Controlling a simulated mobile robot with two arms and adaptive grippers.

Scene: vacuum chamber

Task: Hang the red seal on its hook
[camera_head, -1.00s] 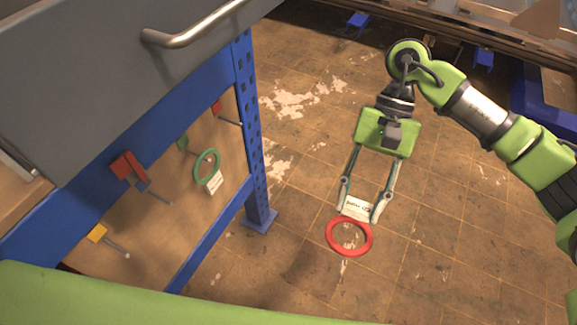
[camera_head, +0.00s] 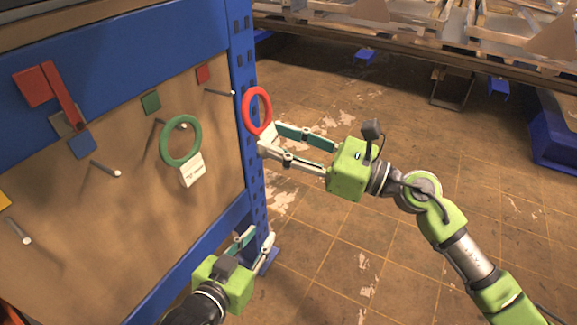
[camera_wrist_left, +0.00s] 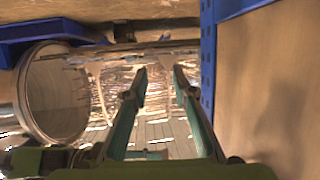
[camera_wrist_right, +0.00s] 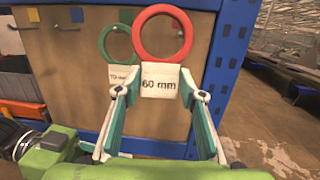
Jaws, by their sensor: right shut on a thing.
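The red seal (camera_head: 257,111) is a red ring with a white tag. My right gripper (camera_head: 268,141) is shut on its tag, and the ring stands upright beyond the fingertips. In the right wrist view the red seal (camera_wrist_right: 163,34) shows above the tag reading "60 mm". A hook (camera_head: 220,92) with a white tip sticks out beside a red square (camera_head: 203,74) on the brown board, a little left of the seal; they are apart. My left gripper (camera_head: 256,245) is open and empty, low near the blue post.
A green seal (camera_head: 181,140) with a white tag hangs on a hook below a green square. Hooks by blue (camera_head: 118,173) and yellow (camera_head: 27,240) squares are bare. A perforated blue post (camera_head: 243,110) edges the board.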

